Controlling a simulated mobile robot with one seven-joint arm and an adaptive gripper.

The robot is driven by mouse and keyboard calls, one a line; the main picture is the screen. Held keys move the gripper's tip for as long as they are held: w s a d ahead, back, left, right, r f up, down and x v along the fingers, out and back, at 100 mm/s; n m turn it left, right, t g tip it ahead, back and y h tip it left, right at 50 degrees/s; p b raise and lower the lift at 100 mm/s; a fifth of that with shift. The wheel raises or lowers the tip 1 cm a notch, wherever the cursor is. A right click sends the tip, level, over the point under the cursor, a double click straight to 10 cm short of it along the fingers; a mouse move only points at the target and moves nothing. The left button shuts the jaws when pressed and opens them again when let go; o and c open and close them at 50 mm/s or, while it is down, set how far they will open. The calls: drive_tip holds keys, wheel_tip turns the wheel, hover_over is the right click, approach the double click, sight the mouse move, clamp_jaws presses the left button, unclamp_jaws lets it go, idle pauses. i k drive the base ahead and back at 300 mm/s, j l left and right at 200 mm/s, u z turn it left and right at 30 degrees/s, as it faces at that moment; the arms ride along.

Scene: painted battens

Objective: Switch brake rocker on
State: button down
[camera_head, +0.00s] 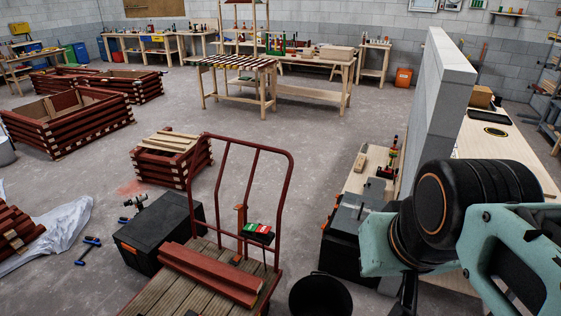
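A small dark box with a green part and a red part on top, which looks like the brake rocker (259,230), is mounted near the handle end of a red-framed cart (290,200). An upright reddish-brown post stands just left of it. Which way the rocker is tipped is too small to tell. My arm, in teal and black, fills the lower right, well to the right of the cart. My gripper's fingertips do not show. Nothing of mine touches the rocker.
Red battens (208,272) lie on the cart's deck. A black case (155,238) stands left of the cart, a black bucket (321,295) right of it. A grey block wall (436,95) rises behind my arm.

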sight(254, 227)
drive_tip(key=i+j, duration=0.2)
drive_tip(key=i, duration=0.3)
drive_tip(key=i+j+z, duration=0.1)
drive_tip(key=i+j, duration=0.15)
drive_tip(key=i, duration=0.3)
